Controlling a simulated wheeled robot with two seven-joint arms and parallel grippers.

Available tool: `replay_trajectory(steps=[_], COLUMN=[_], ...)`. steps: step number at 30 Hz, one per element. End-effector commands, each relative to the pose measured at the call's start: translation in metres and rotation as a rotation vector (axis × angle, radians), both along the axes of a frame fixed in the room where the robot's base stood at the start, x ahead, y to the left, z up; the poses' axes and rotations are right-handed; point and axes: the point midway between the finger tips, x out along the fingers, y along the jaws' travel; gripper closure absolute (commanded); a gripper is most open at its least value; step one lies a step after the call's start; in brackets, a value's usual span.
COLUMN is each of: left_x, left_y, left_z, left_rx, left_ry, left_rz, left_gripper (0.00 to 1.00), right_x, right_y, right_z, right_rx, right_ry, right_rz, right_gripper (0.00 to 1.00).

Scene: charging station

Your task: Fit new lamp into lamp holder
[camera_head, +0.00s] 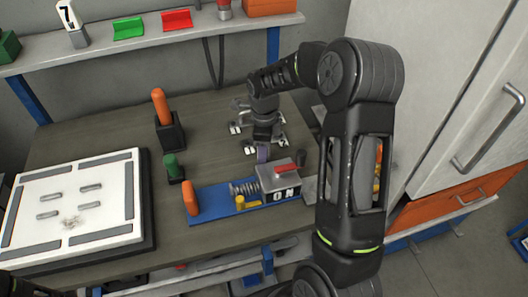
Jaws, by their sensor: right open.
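A blue board (212,206) lies on the workbench, with a metal spring (244,188), a yellow peg (241,202), an orange handle (190,198) and a grey box marked "ON" with a red lever (286,168). I cannot tell for certain which part is the lamp holder, and I cannot pick out the new lamp. My right gripper (263,143) is open and points down just behind the board. A small purplish-grey piece (263,154) shows between it and the box; I cannot tell whether they touch. My left gripper is out of view.
A white panel (72,203) with grey bars lies at the left. An orange-handled tool (160,106) stands in a black block, beside a green knob (171,166). A shelf (75,61) holds green and red trays. A white cabinet (440,110) stands right.

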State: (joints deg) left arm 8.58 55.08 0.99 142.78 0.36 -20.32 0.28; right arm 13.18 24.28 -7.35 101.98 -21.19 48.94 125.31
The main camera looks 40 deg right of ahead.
Motion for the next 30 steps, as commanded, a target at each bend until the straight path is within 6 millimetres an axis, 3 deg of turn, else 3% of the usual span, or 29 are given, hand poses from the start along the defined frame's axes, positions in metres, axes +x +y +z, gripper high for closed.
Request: replay_trajectory(steps=[5,21,30], left_x=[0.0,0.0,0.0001], left_y=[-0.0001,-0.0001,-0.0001], left_z=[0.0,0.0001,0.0], left_rx=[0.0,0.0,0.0], left_ry=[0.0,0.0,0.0], left_rz=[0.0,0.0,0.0], left_gripper=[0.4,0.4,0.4], right_x=[0.0001,0.0001,0.0002], right_y=[-0.0001,-0.0001,-0.0001], right_z=[0.0003,0.0003,0.0006], right_rx=[0.0,0.0,-0.001], right_ry=[0.0,0.0,-0.001], right_rz=[0.0,0.0,0.0], right_gripper=[0.56,1.0,1.0])
